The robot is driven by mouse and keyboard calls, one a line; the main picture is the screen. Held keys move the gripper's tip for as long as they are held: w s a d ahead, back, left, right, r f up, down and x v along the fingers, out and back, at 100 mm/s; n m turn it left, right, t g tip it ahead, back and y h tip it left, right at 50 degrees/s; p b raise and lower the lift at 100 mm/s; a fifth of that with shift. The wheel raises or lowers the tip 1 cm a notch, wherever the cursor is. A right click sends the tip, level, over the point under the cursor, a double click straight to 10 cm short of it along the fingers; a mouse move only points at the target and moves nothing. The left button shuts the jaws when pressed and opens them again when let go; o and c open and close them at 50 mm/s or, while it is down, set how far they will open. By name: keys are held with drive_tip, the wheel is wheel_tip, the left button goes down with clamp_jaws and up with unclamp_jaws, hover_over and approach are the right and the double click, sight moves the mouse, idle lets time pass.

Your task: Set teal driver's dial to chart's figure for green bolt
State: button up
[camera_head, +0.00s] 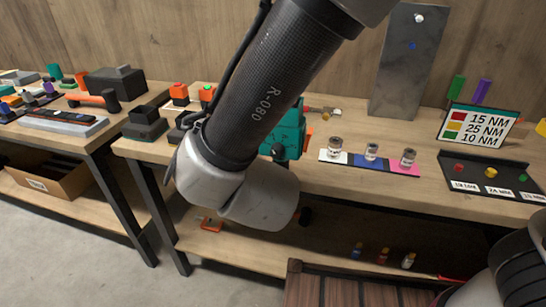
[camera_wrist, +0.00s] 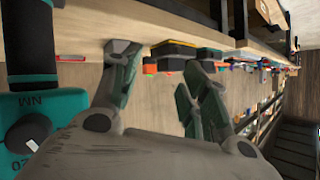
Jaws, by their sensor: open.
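The teal driver (camera_head: 291,128) stands on the bench, partly hidden behind my arm. In the wrist view the driver (camera_wrist: 72,103) fills the left edge, with a black grip above a teal body. Its dark dial (camera_wrist: 30,132) carries a white mark, with "NM" and "20" printed nearby; the exact setting cannot be read. The chart (camera_head: 478,126) lists red 15 NM, yellow 25 NM and green 10 NM. The green bolt (camera_head: 522,178) is at the right of a dark tray (camera_head: 468,185). My gripper (camera_wrist: 162,66) is open and empty, beside the driver, not touching it.
A grey metal panel (camera_head: 403,65) stands behind. A second bench (camera_head: 85,133) at left holds several tools.

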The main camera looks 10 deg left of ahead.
sight(275, 155)
drive_tip(key=s+d+r+m+t+h, duration=0.3)
drive_tip(key=s+d+m+t+h, duration=0.1)
drive_tip(key=s+d+t+h, duration=0.45)
drive_tip(key=shift+g, duration=0.35)
drive_tip(key=w, duration=0.3)
drive_tip(key=w+d, duration=0.1)
drive_tip(key=w, duration=0.2)
drive_tip(key=w+d, duration=0.1)
drive_tip(key=w, duration=0.2)
clamp_jaws()
